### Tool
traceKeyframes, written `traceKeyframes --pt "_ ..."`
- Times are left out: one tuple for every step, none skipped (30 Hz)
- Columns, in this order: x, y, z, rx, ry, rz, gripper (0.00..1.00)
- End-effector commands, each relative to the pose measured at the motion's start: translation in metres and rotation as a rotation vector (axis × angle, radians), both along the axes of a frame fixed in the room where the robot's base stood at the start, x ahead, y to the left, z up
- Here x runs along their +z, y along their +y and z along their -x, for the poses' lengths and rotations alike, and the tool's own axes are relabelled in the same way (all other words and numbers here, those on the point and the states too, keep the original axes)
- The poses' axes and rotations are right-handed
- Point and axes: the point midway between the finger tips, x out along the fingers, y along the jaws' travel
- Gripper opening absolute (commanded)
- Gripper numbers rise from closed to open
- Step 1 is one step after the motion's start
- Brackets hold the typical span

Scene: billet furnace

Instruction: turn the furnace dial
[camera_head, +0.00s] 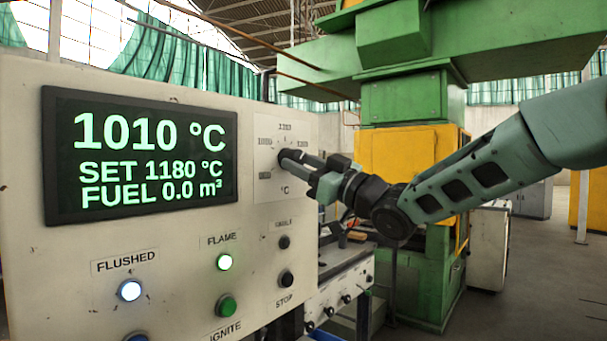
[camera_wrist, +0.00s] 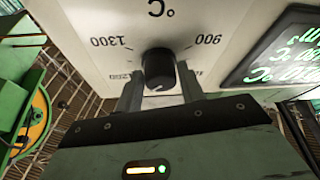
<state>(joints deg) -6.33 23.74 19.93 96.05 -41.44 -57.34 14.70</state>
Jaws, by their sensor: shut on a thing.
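The furnace dial (camera_wrist: 158,70) is a black round knob with a pale pointer line, on a white scale plate marked 900, 1200, 1300 and °C in the wrist view, where it appears upside down. In the head view the dial (camera_head: 285,157) is mostly hidden behind my gripper. My gripper (camera_wrist: 160,82) is shut on the dial, one finger on each side of it. In the head view my gripper (camera_head: 305,165) reaches the panel from the right. The display (camera_head: 140,155) reads 1010 °C, SET 1180 °C, FUEL 0.0 m³.
Below the display are a lit white FLUSHED lamp (camera_head: 129,291), a lit FLAME lamp (camera_head: 224,262), a green IGNITE button (camera_head: 226,306) and a black STOP button (camera_head: 287,279). A green and yellow machine (camera_head: 410,150) stands behind my arm. Open floor lies at the right.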

Motion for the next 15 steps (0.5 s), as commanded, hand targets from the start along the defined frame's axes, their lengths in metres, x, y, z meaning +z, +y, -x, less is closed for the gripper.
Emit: traceKeyframes --pt "-0.0034 -0.0001 0.0001 -0.002 0.028 -0.02 0.16" --pt "-0.0034 0.0001 0.0002 -0.001 0.045 -0.033 0.16" --pt "-0.0032 0.0004 0.0006 -0.001 0.065 -0.049 0.16" --pt "-0.0031 0.0006 0.0009 -0.001 0.079 -0.061 0.16" --pt "-0.003 0.0008 0.0011 0.0 0.094 -0.071 0.16" --pt "-0.0027 0.0009 0.0013 -0.001 0.111 -0.085 0.16" --pt "-0.0026 0.001 0.0013 -0.001 0.123 -0.093 0.16" --pt "-0.0025 0.001 0.0014 -0.001 0.134 -0.102 0.16" --pt "-0.0023 0.0011 0.0014 -0.001 0.147 -0.112 0.16" --pt "-0.0022 0.0011 0.0015 -0.001 0.156 -0.119 0.16" --pt "-0.0021 0.0011 0.0015 -0.002 0.164 -0.126 0.16" --pt "-0.002 0.0013 0.0016 -0.001 0.173 -0.133 0.16" --pt "-0.002 0.0014 0.0017 -0.001 0.18 -0.138 0.16" --pt "-0.002 0.0014 0.0016 -0.001 0.186 -0.142 0.16" --pt "-0.0018 0.0015 0.0016 -0.001 0.192 -0.146 0.16"
